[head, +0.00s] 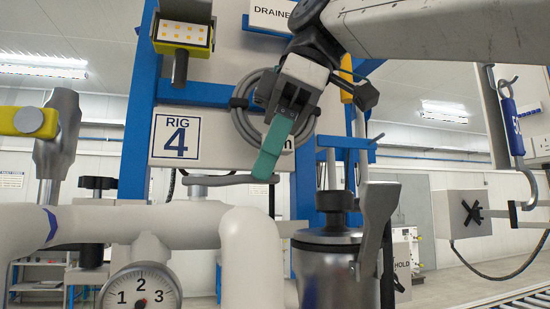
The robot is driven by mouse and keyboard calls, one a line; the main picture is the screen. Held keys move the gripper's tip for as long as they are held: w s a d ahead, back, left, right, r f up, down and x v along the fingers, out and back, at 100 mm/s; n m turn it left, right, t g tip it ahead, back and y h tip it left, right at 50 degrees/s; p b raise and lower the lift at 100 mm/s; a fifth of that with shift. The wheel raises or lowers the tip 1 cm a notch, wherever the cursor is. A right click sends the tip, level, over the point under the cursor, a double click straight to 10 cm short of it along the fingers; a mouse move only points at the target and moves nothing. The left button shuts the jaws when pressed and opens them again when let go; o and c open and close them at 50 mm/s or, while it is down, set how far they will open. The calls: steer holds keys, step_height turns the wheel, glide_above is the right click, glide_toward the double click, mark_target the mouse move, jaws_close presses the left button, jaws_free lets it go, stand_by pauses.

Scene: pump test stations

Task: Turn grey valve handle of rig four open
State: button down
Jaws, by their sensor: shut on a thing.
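A sign reading "RIG 4" (182,138) hangs on the blue frame. Below it, a flat grey valve handle (215,180) lies roughly level above the thick white pipe (165,226) and runs to the right. My gripper (264,172) reaches down from the upper right, its teal fingers shut on the right end of this grey handle. The fingers hide part of the grip, and the handle's pivot is only partly visible.
A dial gauge (140,292) sits below the pipe. A steel canister (335,260) with an upright grey lever (378,215) stands close to the right. A coiled grey hose (240,112) hangs behind my gripper. A grey box (462,212) is further right.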

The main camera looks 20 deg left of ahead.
steer(key=shift+w+a+n+g, duration=0.3)
steer(key=shift+w+a+n, duration=0.1)
steer(key=shift+n, duration=0.4)
steer(key=c, duration=1.3)
jaws_free()
steer(key=shift+o, duration=0.2)
